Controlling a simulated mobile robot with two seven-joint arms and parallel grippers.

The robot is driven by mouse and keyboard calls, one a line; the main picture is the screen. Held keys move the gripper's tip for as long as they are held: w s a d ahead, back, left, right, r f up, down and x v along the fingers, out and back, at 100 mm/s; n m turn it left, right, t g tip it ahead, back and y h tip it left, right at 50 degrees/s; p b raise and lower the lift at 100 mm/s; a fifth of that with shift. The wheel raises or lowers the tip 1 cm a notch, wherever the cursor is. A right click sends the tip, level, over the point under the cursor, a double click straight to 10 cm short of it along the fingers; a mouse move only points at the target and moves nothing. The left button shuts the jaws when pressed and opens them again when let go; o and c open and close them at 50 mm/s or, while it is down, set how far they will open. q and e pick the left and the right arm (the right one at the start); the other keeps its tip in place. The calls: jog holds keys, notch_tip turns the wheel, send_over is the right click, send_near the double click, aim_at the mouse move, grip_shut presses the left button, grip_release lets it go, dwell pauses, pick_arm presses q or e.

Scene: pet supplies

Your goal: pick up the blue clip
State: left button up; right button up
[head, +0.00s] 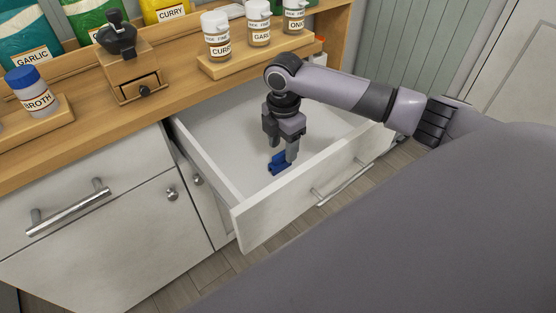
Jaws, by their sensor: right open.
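The blue clip (279,163) lies on the floor of the open white drawer (222,115). My right gripper (280,155) points down into the drawer, with its fingers just above or around the clip. One finger covers part of the clip's right side. The jaws are open, and I cannot tell whether a finger touches the clip. My left gripper does not show.
The drawer front (315,190) and its side walls surround the gripper. The wooden counter (180,98) behind holds a grinder (132,70), a blue-capped jar (32,92) and a wooden rack (262,58) of labelled jars. The rest of the drawer floor looks mostly clear.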

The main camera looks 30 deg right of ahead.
aim_at(283, 152)
notch_tip(283, 152, down, 4)
jog(key=shift+s+f, duration=0.1)
jog(key=shift+f, duration=0.05)
grip_shut()
dwell(0.3)
